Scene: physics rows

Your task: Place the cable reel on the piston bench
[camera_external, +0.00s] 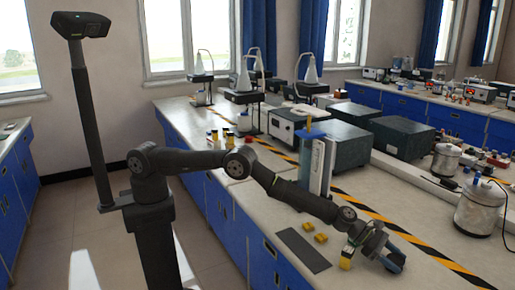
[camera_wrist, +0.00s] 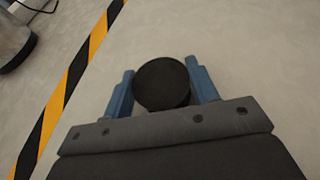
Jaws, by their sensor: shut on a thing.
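A round black piece (camera_wrist: 162,84), likely the cable reel, sits between the two blue fingers of my gripper (camera_wrist: 161,88) in the wrist view. The fingers are shut on its sides. In the external view my gripper (camera_external: 386,255) is low over the light worktop at the lower right, and the reel is not clear there. A flat dark grey plate (camera_external: 303,250) lies on the worktop left of my gripper. I cannot tell which thing is the piston bench.
Two yellow blocks (camera_external: 320,238) lie beside the dark plate, and a yellow piece (camera_external: 346,260) shows close to my gripper. A tall grey-blue unit (camera_external: 316,165) stands behind. A yellow-black stripe (camera_external: 445,262) runs along the worktop. A metal vessel (camera_external: 480,208) stands at right.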

